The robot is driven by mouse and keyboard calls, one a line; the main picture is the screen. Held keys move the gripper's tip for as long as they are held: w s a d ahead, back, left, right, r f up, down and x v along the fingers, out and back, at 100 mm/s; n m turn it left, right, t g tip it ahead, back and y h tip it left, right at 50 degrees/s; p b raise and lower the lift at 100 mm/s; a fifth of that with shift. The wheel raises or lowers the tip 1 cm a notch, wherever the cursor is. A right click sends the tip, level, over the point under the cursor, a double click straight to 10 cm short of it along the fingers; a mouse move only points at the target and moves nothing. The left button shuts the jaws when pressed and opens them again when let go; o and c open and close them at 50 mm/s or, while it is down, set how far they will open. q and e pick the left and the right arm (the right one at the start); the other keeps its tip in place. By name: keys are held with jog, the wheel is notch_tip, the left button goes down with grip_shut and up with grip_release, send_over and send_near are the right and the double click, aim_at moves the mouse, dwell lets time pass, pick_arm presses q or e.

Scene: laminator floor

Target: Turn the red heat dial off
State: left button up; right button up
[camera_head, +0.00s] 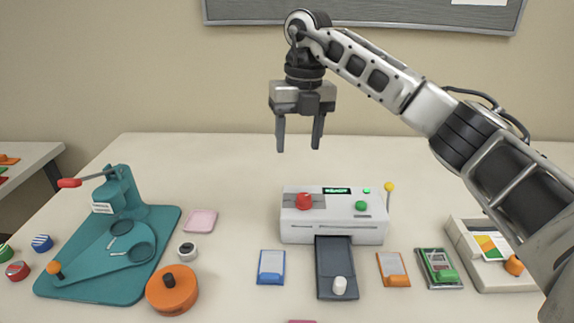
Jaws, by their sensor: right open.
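The red heat dial (304,201) sits on a dark plate on the left part of the top of a white laminator (330,234). A lit dark display (336,191) with green text is right of the dial, and a green knob (361,206) is further right. My right gripper (298,149) is open and empty, fingers pointing down, in the air above and apart from the laminator. The dial's exact pointer setting is too small to read. My left gripper is not in view.
A teal press (170,223) with a red-tipped lever stands at left, with an orange round container (172,290) near it. A grey tray (337,255) extends from the laminator's front. Blue, orange and green cards lie around it. A yellow-tipped stick (389,188) rises at its right.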

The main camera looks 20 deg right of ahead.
jog(key=d+r, duration=0.1)
jog(key=d, duration=0.1)
jog(key=p, duration=0.2)
send_near(304, 196)
jog(key=shift+m+h, duration=0.3)
jog(key=shift+h, duration=0.1)
jog(key=f, duration=0.8)
jog(key=shift+a, duration=0.3)
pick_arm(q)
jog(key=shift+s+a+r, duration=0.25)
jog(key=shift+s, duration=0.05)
pick_arm(e)
jog(key=shift+f, duration=0.4)
jog(key=shift+c, duration=0.3)
jog(key=c, duration=0.9)
